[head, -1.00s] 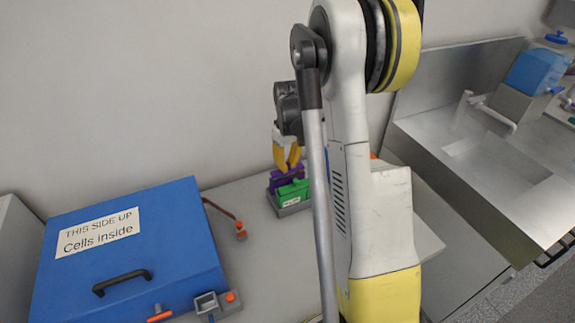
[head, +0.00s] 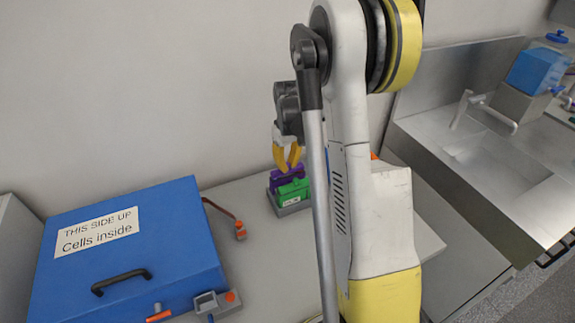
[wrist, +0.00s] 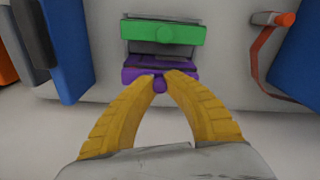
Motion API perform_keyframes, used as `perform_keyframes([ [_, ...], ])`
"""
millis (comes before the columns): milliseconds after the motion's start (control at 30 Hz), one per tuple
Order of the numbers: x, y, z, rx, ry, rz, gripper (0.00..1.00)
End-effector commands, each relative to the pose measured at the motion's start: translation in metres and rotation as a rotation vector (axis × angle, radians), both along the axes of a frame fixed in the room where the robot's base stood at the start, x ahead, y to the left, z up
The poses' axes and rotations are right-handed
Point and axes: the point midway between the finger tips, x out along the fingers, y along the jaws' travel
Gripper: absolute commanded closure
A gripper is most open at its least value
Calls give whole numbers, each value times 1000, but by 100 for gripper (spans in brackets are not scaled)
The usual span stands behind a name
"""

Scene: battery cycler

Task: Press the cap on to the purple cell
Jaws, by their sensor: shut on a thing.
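My gripper (wrist: 160,74) has its two yellow fingers closed on a purple cap (wrist: 160,84), a bar with a round knob, held close in front of the tray. The purple cell (wrist: 160,61) shows as a darker purple strip just behind the cap; I cannot tell whether the two touch. In the head view my gripper (head: 288,167) is directly above the purple piece (head: 284,176).
A large blue box (head: 150,240) labelled "Cells inside" stands at left. A red-orange strap or cable (head: 225,217) lies between it and the tray. A grey-and-orange fixture (head: 215,303) sits in front. A metal sink (head: 490,165) is at right. My arm hides part of the bench.

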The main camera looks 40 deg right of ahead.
Motion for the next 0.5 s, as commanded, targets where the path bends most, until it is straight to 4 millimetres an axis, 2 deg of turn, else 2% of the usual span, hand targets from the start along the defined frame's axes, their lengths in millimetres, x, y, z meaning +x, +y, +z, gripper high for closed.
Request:
perform_keyframes([
  [500, 0, 0, -6, 0, 0, 0, 100],
])
